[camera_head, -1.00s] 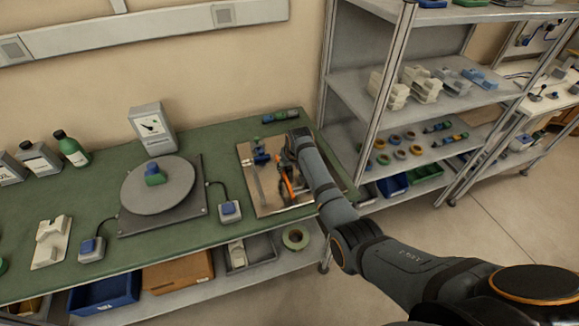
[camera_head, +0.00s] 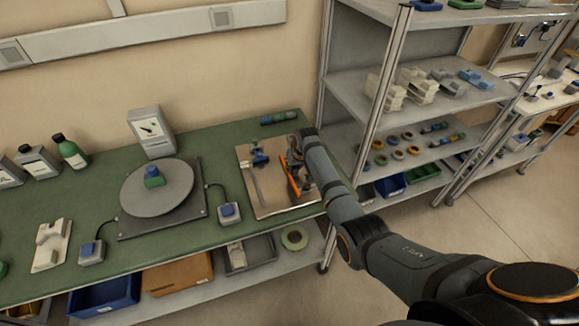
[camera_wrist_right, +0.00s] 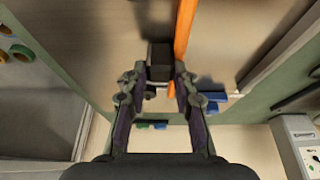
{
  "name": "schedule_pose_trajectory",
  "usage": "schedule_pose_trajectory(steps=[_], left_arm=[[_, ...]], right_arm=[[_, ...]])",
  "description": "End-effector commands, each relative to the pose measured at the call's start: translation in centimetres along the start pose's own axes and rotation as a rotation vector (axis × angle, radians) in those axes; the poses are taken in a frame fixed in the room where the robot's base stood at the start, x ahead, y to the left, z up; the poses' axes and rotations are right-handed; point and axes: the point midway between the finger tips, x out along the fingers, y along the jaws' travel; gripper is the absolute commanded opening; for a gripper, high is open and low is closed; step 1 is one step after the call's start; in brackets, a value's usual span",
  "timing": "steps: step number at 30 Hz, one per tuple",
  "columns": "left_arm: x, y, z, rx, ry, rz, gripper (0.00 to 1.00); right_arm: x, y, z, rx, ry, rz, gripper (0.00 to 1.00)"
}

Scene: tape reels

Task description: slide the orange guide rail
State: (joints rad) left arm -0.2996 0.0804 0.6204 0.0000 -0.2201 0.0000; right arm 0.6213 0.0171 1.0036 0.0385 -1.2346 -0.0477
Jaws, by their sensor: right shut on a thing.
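The orange guide rail (camera_head: 293,182) stands on the shiny metal plate (camera_head: 262,205) at the right end of the green bench, partly hidden by my right gripper. In the right wrist view the rail (camera_wrist_right: 184,28) runs lengthwise beside a dark block (camera_wrist_right: 160,53). My right gripper (camera_wrist_right: 160,76) is shut on this dark block, which seems to be the rail's handle. In the head view the gripper (camera_head: 297,160) is low over the plate's right side. A blue clamp-like part (camera_head: 259,158) sits on the plate's left side. My left gripper is out of view.
A turntable (camera_head: 157,188) with a green-and-blue piece stands left of the plate, with a blue-topped switch box (camera_head: 229,214) between. A metal shelf unit (camera_head: 378,110) rises close to the right. A green-and-blue cylinder (camera_head: 279,118) lies behind the plate.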

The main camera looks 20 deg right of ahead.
Motion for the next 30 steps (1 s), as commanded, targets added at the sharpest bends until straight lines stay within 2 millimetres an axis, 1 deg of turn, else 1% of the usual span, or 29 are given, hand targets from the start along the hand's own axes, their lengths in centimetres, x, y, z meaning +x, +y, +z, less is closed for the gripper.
schedule_pose_trajectory(steps=[1, 5, 6, 9, 11, 19, 22, 26, 30], left_arm=[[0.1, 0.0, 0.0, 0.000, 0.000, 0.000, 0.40], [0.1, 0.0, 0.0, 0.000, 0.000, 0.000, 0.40], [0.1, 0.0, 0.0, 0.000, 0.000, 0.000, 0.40], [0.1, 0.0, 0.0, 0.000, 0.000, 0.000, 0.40], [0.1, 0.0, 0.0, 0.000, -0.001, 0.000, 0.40], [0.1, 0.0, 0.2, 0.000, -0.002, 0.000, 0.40], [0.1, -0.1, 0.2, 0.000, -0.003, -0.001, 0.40], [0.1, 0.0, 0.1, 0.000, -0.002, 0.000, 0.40], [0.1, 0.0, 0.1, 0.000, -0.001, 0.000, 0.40]], right_arm=[[0.0, 0.4, -0.1, -0.001, 0.002, 0.009, 0.00], [0.0, 0.5, -0.1, -0.001, 0.003, 0.011, 0.00], [0.0, 0.5, -0.1, -0.001, 0.003, 0.012, 0.30], [-0.1, 0.5, -0.1, -0.001, 0.003, 0.012, 0.44], [-0.1, 0.5, -0.1, -0.001, 0.003, 0.011, 0.51], [-0.1, 0.3, -0.1, -0.001, 0.002, 0.008, 0.51], [-0.6, 0.3, -0.1, -0.001, 0.004, 0.008, 0.51], [-2.7, 0.3, -0.1, -0.001, 0.006, 0.008, 0.51], [-6.2, 0.4, -0.1, 0.000, 0.007, 0.008, 0.51]])
